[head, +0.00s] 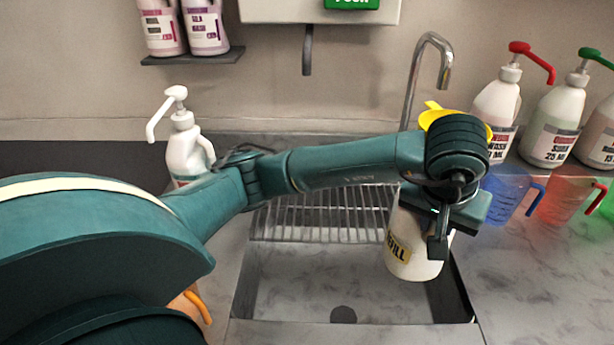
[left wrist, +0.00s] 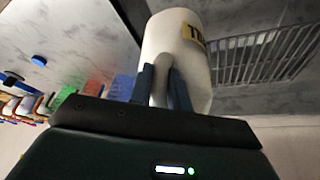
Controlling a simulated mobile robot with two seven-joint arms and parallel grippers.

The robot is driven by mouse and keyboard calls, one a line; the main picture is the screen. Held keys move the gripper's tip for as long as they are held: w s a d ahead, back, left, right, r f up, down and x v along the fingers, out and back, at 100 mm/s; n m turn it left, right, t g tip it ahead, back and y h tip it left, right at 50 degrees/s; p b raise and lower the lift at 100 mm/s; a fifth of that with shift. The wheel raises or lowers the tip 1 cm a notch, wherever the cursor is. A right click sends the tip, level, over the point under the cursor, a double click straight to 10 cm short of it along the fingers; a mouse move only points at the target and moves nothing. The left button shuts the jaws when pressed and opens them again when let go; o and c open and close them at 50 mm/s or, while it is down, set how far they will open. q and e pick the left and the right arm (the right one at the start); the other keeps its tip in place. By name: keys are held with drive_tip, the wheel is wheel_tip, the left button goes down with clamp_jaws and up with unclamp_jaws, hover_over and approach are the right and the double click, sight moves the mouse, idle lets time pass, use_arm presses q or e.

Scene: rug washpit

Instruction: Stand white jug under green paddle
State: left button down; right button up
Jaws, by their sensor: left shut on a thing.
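In the left wrist view the two fingers of my left gripper (left wrist: 163,88) close on the handle of the white jug (left wrist: 170,32). The green paddle (head: 352,3) is at the top edge, on a pale wall box (head: 270,12), and mostly cut off. A dark spout (head: 307,50) hangs below this box. My right gripper is not in view.
A wire rack (head: 320,222) spans the back of the sink (head: 300,285), with nothing seen standing on it. A curved tap (head: 430,45) rises behind my wrist. Blue (head: 503,190) and red (head: 570,198) jugs and several pump bottles stand right. A white pump bottle (head: 185,150) stands left.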

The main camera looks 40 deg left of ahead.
use_arm(q)
drive_tip(key=a+f+b, duration=0.2)
drive_tip(key=a+b, duration=0.1)
drive_tip(key=a, duration=1.1)
drive_tip(key=a+f+b, duration=0.1)
drive_tip(key=a+b, duration=0.2)
drive_tip(key=a, duration=1.1)
drive_tip(key=shift+s+f, duration=0.3)
drive_tip(key=shift+f, duration=0.05)
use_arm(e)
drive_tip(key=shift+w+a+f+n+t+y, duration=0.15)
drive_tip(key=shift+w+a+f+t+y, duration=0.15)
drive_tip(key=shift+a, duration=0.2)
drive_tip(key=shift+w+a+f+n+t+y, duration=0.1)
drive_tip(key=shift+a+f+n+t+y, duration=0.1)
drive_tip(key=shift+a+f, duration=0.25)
use_arm(q)
drive_tip(key=c, duration=1.7)
unclamp_jaws()
drive_tip(key=o, duration=0.4)
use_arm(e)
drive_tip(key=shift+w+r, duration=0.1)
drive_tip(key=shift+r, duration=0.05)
use_arm(q)
drive_tip(key=shift+r, duration=0.1)
